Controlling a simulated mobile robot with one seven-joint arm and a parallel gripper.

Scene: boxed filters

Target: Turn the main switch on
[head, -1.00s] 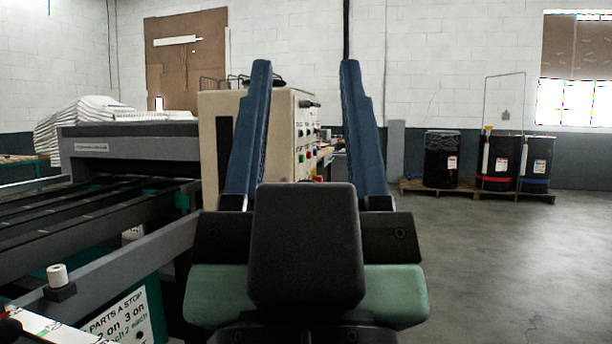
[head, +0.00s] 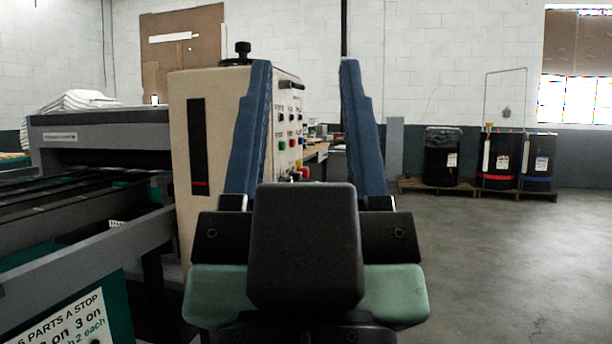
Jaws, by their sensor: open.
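The beige control cabinet (head: 205,125) stands ahead, left of centre. Its right side is a panel (head: 287,125), seen at a steep angle, with several knobs, a green button (head: 282,144) and red buttons (head: 301,173). A black lever or handle (head: 289,85) sticks out near the panel's top. I cannot tell which control is the main switch. My gripper (head: 305,70) is open and empty, with its two blue fingers wide apart. Its left finger covers the cabinet's front right edge and part of the panel. The gripper appears short of the panel, not touching it.
A grey conveyor machine (head: 100,135) fills the left side, with a rail (head: 95,265) and a sign (head: 70,322) close by. Dark drums (head: 497,160) stand on a pallet at the back right. The floor (head: 500,265) on the right is clear.

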